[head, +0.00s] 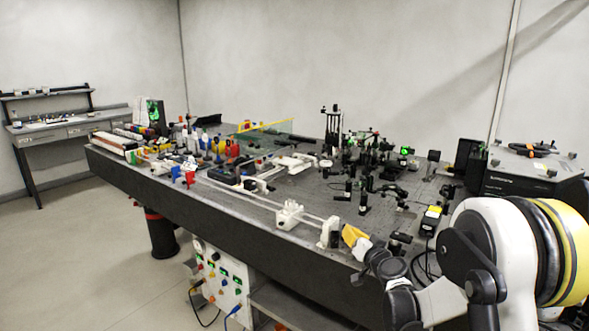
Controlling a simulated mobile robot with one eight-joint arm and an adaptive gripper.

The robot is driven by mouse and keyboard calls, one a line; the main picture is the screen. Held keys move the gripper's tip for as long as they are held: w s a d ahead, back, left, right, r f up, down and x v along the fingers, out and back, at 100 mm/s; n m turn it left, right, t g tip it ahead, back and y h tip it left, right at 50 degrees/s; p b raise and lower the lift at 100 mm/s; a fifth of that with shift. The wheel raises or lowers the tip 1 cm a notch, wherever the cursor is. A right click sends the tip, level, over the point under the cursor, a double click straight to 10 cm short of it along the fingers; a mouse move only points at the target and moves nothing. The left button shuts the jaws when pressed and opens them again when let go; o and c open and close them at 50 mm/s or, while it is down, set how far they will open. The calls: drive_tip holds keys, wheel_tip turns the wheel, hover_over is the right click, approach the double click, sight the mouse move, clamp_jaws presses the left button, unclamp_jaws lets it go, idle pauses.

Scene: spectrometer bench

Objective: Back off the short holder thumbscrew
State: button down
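The short holder and its thumbscrew are too small to pick out with certainty. A white holder (290,214) sits on a pale rail along the table's front edge, with small knobs on top that I cannot tell apart. A white upright end piece (329,233) stands at the rail's right end. My arm comes in from the lower right, and my gripper (362,248) seems to be at its far end, close to the right of that end piece. A yellow part there may belong to it. I cannot tell whether the fingers are open, shut or touching anything.
The dark optical table (230,207) is crowded with black mounts (363,194), and coloured pieces (188,178) stand at the left. A large box (535,180) stands at the back right. A control panel (219,275) is below the front edge. The floor at left is clear.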

drive_tip(key=shift+w+d+f, duration=0.2)
drive_tip(key=shift+d+f, duration=0.15)
drive_tip(key=shift+f, duration=0.15)
idle(0.6)
drive_tip(key=shift+s+a+f, duration=0.15)
drive_tip(key=shift+a+f, duration=0.15)
drive_tip(key=shift+f, duration=0.1)
idle(0.8)
drive_tip(key=shift+a, duration=0.15)
drive_tip(key=shift+s+a+r, duration=0.1)
drive_tip(key=shift+s, duration=0.15)
drive_tip(key=shift+s+d, duration=0.4)
drive_tip(key=shift+s, duration=0.45)
drive_tip(key=shift+s+d, duration=0.45)
drive_tip(key=shift+s, duration=0.45)
drive_tip(key=shift+s+d, duration=0.4)
drive_tip(key=shift+s, duration=0.45)
